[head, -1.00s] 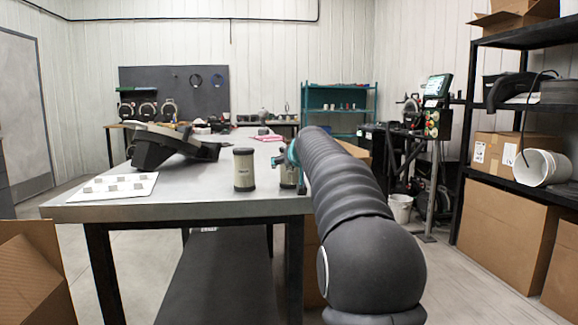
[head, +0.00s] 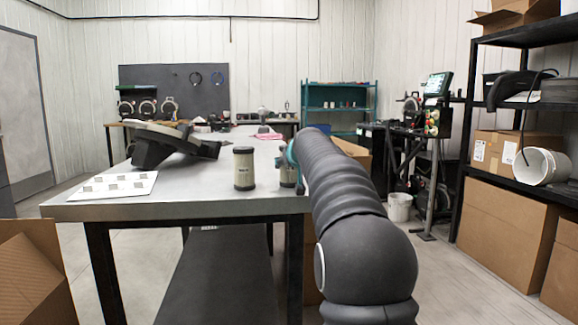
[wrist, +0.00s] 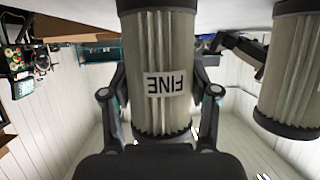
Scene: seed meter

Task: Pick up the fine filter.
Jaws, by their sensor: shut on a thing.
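The fine filter is a pleated beige cylinder with dark end caps and a white label reading FINE. In the wrist view the fine filter (wrist: 160,50) stands between the two fingers of my gripper (wrist: 160,95), which is shut on it; the label appears upside down. In the head view the fine filter (head: 288,174) is at the table's right front edge, mostly hidden behind my arm and gripper (head: 289,160). A second, similar filter (head: 244,168) stands upright to its left, and it also shows at the right of the wrist view (wrist: 290,75).
The metal table (head: 180,208) also carries a dark tilted seed meter housing (head: 170,146) and a white sheet with small pieces (head: 112,187) at the left. A pink cloth (head: 262,135) lies farther back. A shelf with boxes (head: 515,155) stands at the right.

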